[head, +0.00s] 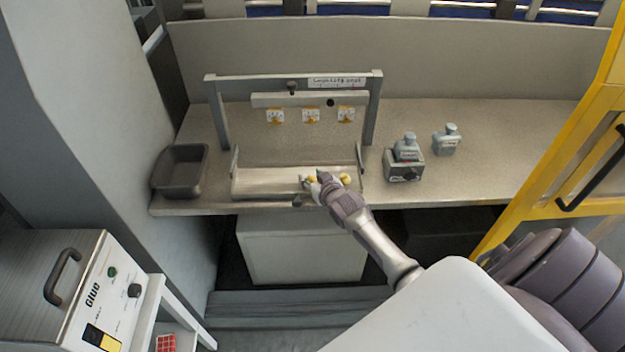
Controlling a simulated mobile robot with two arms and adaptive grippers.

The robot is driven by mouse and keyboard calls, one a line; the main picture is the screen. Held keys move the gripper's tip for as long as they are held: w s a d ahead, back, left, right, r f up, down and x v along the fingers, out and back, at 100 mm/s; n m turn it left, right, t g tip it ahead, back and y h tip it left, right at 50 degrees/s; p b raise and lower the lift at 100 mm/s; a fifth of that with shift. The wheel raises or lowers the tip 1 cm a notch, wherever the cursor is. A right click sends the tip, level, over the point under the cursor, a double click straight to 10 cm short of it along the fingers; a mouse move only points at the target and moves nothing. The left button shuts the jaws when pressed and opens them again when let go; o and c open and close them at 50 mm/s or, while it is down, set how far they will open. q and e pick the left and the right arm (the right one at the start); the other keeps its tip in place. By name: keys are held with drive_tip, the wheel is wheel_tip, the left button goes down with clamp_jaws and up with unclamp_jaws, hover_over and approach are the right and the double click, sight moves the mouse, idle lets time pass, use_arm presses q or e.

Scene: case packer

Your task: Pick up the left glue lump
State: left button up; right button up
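The left glue lump (311,179), small and yellow, sits on the pale tray-like plate (262,182) at the front of the bench fixture. A second yellow lump (346,179) lies to its right on the same plate. My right gripper (313,184) reaches in from the lower right, with its fingertips at the left lump and partly covering it. The fingers are too small and overlapped to tell whether they are open or closed on the lump. My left gripper is out of view.
A dark grey bin (180,172) stands at the bench's left end. An upright frame (217,110) with several yellow-marked nozzles spans above the plate. A yellow-framed door (572,150) bounds the right, a glue machine (50,285) the lower left.

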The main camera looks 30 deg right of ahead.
drive_tip(key=c, duration=0.4)
drive_tip(key=shift+o, duration=0.2)
